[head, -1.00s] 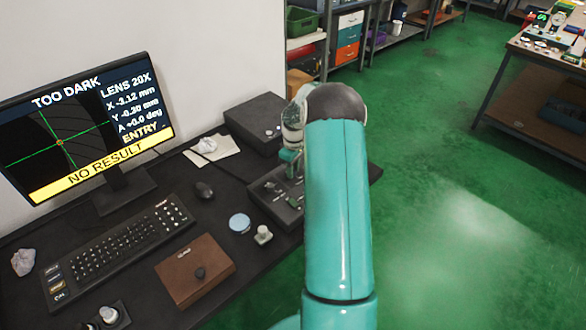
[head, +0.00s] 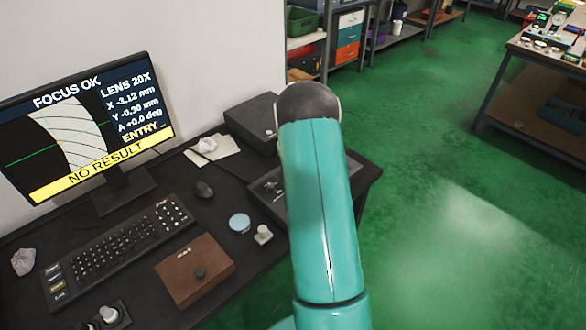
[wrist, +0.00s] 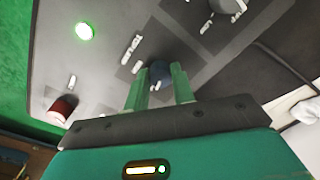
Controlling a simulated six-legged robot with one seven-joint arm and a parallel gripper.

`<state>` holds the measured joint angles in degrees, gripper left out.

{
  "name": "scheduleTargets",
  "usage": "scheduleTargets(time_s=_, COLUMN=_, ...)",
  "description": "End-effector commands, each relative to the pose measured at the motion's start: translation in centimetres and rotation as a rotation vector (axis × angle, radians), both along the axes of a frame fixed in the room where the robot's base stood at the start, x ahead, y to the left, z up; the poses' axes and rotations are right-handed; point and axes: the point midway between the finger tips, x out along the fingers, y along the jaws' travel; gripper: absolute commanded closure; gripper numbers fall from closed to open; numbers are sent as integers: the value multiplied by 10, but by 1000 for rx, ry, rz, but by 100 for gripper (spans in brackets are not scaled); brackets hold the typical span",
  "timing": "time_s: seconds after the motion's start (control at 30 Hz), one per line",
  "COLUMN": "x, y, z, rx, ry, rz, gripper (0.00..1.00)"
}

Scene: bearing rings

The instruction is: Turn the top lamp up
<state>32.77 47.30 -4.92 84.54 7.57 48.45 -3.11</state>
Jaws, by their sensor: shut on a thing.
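In the wrist view, my gripper (wrist: 157,88) has its two green fingers closed around a small dark knob (wrist: 160,70) on a grey control panel (wrist: 105,75). A white label beside the knob is too small to read surely. In the head view the control box (head: 266,190) is mostly hidden behind my teal arm, and the gripper cannot be seen. The monitor (head: 70,100) reads FOCUS OK above a bright image of curved bands, with NO RESULT on a yellow bar.
The panel also carries a lit green button (wrist: 84,31), a red knob (wrist: 62,108) and another control (wrist: 232,6). Green floor lies open to the right.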

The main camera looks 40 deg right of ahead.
Motion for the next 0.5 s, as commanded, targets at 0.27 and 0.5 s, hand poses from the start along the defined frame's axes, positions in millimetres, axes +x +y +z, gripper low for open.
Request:
scheduleTargets(time_s=0.27, x=1, y=0, z=1, rx=-2, ry=-1, rz=-253, gripper=98)
scheduleTargets(time_s=0.5, x=1, y=1, z=1, rx=0, ry=-1, rz=-425, gripper=98)
